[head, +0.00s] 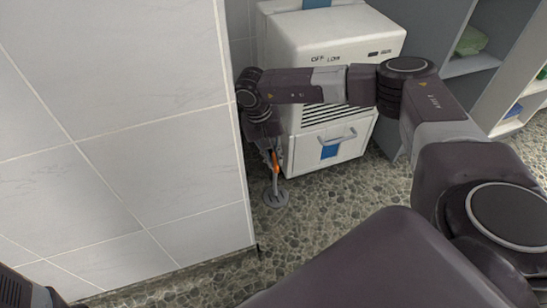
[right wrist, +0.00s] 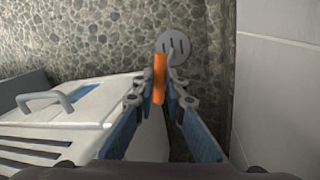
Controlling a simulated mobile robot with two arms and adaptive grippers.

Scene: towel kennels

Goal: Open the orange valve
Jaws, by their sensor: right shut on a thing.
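The orange valve (head: 276,163) shows as a small bright piece in the narrow gap between the tiled wall and the white machine. In the right wrist view its orange handle (right wrist: 159,78) stands upright between the fingertips. My right gripper (head: 271,156) reaches down into that gap. In the right wrist view my right gripper (right wrist: 160,98) is shut on the orange handle, with a finger on each side.
The white machine (head: 330,40) with a drawer handle stands right of the gap. The tiled wall (head: 120,130) closes the left side. A round grey drain (head: 275,198) lies in the pebbled floor below. Grey shelves (head: 475,66) stand at the right.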

